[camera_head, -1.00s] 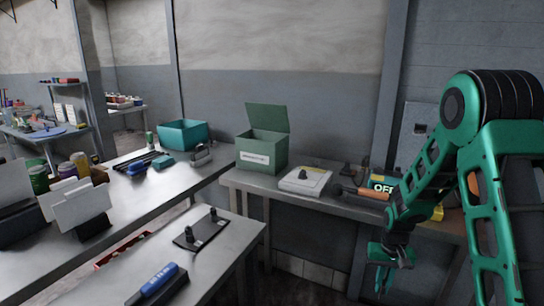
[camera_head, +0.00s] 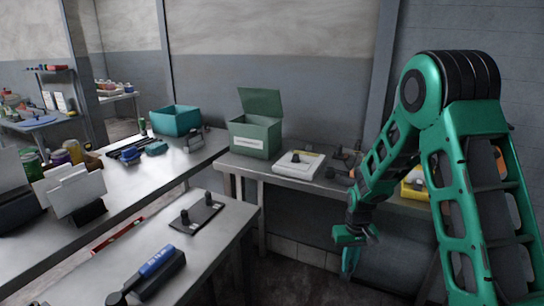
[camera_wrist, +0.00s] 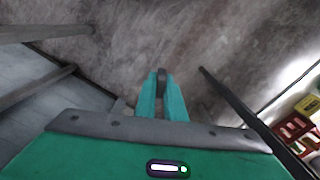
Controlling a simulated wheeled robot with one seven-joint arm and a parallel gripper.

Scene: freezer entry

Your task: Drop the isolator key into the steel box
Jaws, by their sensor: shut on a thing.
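A green metal box (camera_head: 255,137) with a raised lid and a white label stands on the back bench in the head view; it is the only lidded box I see, and its inside is hidden. My gripper (camera_head: 350,264) hangs low in front of that bench, to the right of the box and below its level. In the wrist view my gripper (camera_wrist: 161,84) is shut on a small dark rounded piece, the isolator key (camera_wrist: 162,76), held at the fingertips. Most of the key is hidden by the fingers, and it cannot be made out in the head view.
A white unit with a dark knob (camera_head: 298,164) sits right of the box. A teal bin (camera_head: 175,121) stands on the left bench. Open floor shows below my gripper.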

